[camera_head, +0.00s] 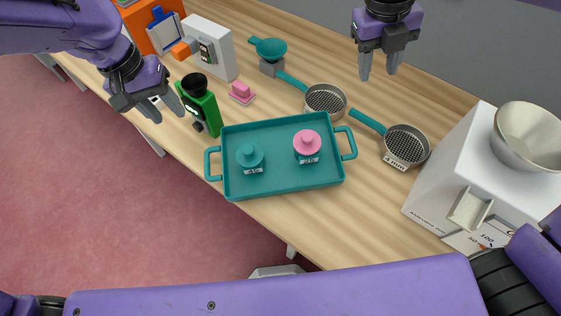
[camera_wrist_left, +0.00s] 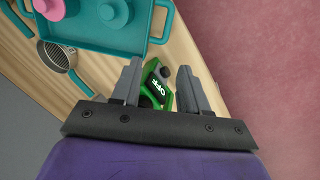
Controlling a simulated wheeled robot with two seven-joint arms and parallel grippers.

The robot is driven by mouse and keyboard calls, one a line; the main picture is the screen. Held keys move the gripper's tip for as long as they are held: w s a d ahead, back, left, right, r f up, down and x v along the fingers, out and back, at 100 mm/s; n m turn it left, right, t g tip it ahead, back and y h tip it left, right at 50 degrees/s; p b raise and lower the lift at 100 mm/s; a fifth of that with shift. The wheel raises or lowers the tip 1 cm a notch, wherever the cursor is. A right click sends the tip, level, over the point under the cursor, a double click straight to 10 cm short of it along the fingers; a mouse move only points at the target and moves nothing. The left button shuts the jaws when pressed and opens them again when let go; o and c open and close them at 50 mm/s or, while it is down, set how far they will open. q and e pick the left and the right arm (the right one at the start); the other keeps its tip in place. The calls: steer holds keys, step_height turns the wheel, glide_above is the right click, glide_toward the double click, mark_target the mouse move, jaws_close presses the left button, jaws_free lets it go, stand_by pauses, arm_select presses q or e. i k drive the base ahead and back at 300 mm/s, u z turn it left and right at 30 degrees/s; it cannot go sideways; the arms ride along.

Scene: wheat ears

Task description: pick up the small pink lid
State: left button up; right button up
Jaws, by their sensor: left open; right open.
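A small pink lid-like piece (camera_head: 241,92), a flat base with a raised knob, lies on the wooden table behind the teal tray (camera_head: 236,183). A larger round pink lid (camera_head: 307,142) with a knob tops a labelled container in the tray; it also shows in the left wrist view (camera_wrist_left: 48,8). My left gripper (camera_head: 167,114) is open and empty, left of the small pink piece and beside the green device (camera_head: 200,108). In the left wrist view the device (camera_wrist_left: 158,84) shows between the open fingers. My right gripper (camera_head: 378,72) is open and empty above the table's back side.
A teal-lidded container (camera_head: 250,157) stands in the tray. Two sieves (camera_head: 325,100) (camera_head: 406,146) lie right of the small piece. A white device (camera_head: 213,47), a teal funnel (camera_head: 270,49) and an orange box (camera_head: 150,25) stand behind. A white machine (camera_head: 450,185) stands at right.

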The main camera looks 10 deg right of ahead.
mark_target(305, 141)
steer(key=k, duration=2)
